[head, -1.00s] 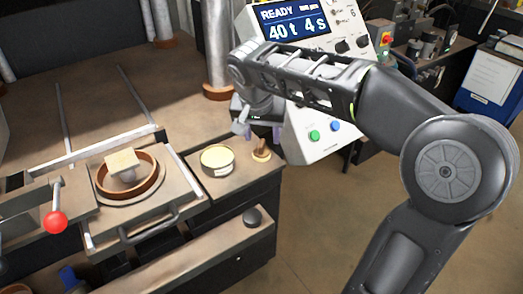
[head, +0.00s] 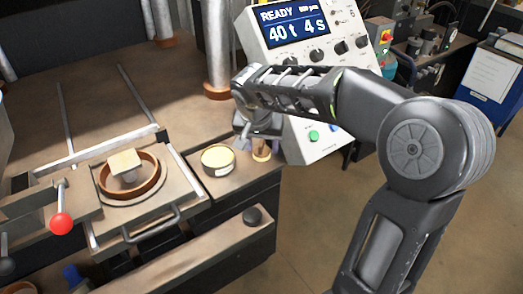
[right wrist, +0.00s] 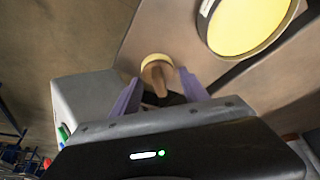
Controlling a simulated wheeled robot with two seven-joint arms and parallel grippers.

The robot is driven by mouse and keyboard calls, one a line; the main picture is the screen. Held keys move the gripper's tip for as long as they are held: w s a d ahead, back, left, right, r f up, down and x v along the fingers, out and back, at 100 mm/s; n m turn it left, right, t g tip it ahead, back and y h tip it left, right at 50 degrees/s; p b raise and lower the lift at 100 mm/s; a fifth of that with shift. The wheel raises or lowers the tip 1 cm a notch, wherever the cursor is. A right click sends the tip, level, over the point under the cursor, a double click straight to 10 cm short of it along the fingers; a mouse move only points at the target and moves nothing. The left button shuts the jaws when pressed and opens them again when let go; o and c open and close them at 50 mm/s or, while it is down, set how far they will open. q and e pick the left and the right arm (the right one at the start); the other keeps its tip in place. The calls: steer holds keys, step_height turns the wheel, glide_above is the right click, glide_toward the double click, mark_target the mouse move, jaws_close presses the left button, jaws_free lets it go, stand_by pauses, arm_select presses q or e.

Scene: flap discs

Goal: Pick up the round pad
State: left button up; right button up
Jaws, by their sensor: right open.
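The round pad (head: 262,156) is a small pale disc with a wooden knob handle. It stands on the ledge right of the tin. In the right wrist view the pad (right wrist: 155,60) shows with its wooden handle (right wrist: 156,78) pointing towards my right gripper (right wrist: 160,88). The two purple-grey fingers are open, one on each side of the handle, with gaps beside it; I cannot tell how far down they reach. In the head view my right gripper (head: 262,138) is just above the pad and partly hides its handle. My left gripper is not in view.
A round tin (head: 217,160) of pale yellow material stands close left of the pad. Further left a brown ring mould (head: 150,187) holds a block. The control panel (head: 318,140) rises close to the right. A red-knobbed lever (head: 61,223) is at far left.

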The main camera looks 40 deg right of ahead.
mark_target(262, 142)
jaws_close()
stand_by(0.5)
steer(key=shift+r, duration=0.2)
steer(key=shift+r+b, duration=0.3)
steer(key=shift+r, duration=0.3)
steer(key=shift+a+r+b, duration=0.1)
steer(key=shift+r+b, duration=0.3)
steer(key=shift+r, duration=0.55)
steer(key=s+a+b, duration=0.4)
steer(key=s+a, duration=0.8)
steer(key=a, duration=0.1)
steer(key=shift+s+b, duration=0.25)
steer(key=shift+b, duration=0.15)
steer(key=shift+d, duration=0.1)
